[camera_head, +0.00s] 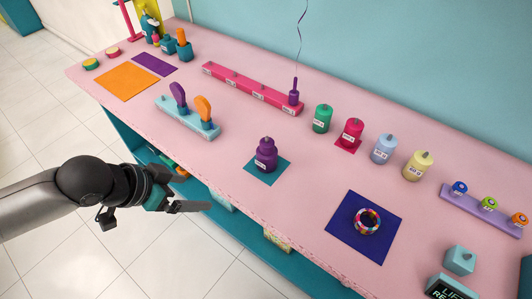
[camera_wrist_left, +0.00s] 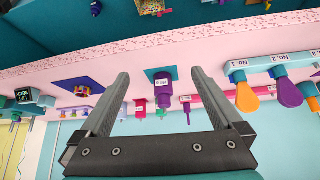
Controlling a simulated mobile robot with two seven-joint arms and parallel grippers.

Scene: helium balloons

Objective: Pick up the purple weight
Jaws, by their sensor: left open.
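The purple weight (camera_head: 266,155) is a dark purple, labelled, bottle-like piece standing upright on a teal square mat (camera_head: 280,176) near the table's front edge. My left gripper (camera_head: 204,206) is out past the front edge, left of the weight and apart from it. The left wrist view is upside down; there the purple weight (camera_wrist_left: 165,94) lies between the two spread fingers of my left gripper (camera_wrist_left: 160,76), farther off. The gripper is open and empty. My right gripper is not in view.
The pink table (camera_head: 215,160) also holds a light-blue rack (camera_head: 187,117) with purple and orange pieces, a pink rack (camera_head: 250,88) with a smaller purple piece on a ribbon, and green, red, pale-blue and yellow weights (camera_head: 418,166) behind. A navy mat (camera_head: 350,207) with a colourful ring lies right.

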